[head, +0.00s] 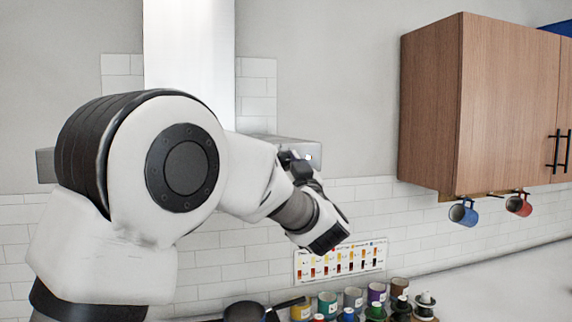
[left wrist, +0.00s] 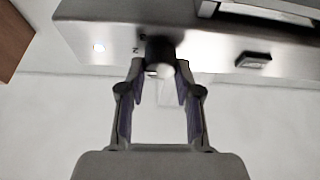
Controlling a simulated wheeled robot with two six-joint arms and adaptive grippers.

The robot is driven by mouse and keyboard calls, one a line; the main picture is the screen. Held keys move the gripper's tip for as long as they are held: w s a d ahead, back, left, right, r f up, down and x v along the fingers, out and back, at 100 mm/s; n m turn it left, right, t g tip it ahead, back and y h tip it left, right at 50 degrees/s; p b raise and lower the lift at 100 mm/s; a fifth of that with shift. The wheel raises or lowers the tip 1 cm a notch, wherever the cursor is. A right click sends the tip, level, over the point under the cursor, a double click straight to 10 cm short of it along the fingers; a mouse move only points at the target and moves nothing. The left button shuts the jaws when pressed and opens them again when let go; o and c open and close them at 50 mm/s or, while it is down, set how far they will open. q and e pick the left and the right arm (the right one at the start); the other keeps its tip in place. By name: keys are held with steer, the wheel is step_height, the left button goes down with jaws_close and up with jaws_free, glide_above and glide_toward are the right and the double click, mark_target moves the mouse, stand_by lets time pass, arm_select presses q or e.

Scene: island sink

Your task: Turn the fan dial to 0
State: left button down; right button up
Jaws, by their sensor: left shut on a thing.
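The fan dial (left wrist: 160,48) is a dark round knob with a pale end on the front panel of the metal range hood (left wrist: 215,45). My left gripper (left wrist: 160,70) is shut on the dial, with one fingertip on each side of it. Small marks, one like a 2, show on the panel just left of the dial; its pointer setting cannot be read. In the head view my left gripper (head: 295,166) is at the hood's right front, and my arm hides the dial and much of the hood (head: 299,147). My right gripper is out of view.
A wooden cabinet (head: 430,105) hangs at the right, with a blue mug (head: 463,214) and a red mug (head: 519,205) below. Several coloured cans stand on the counter.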

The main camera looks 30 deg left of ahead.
arm_select(q)
steer(key=n+b, duration=0.1)
steer(key=n+g+b, duration=0.1)
steer(key=n, duration=0.1)
steer(key=n+g+y+b, duration=0.1)
steer(key=n, duration=0.1)
steer(key=shift+w+f, duration=0.1)
steer(key=shift+f, duration=0.2)
steer(key=n+g+b, duration=0.1)
steer(key=n+g, duration=0.1)
steer(key=n, duration=0.2)
steer(key=shift+r+y+b, duration=0.1)
steer(key=shift+y+b, duration=0.3)
steer(key=n+g+b, duration=0.1)
steer(key=n+g, duration=0.1)
steer(key=n, duration=0.1)
steer(key=shift+r+n, duration=0.15)
steer(key=shift+n, duration=0.15)
steer(key=n+g, duration=0.1)
steer(key=n, duration=0.3)
steer(key=shift+r+h, duration=0.15)
steer(key=shift+h, duration=0.25)
steer(key=n, duration=0.1)
steer(key=n+g+h, duration=0.1)
steer(key=n, duration=0.3)
steer(key=shift+r+g, duration=0.25)
steer(key=shift+g, duration=0.05)
steer(key=shift+r, duration=0.1)
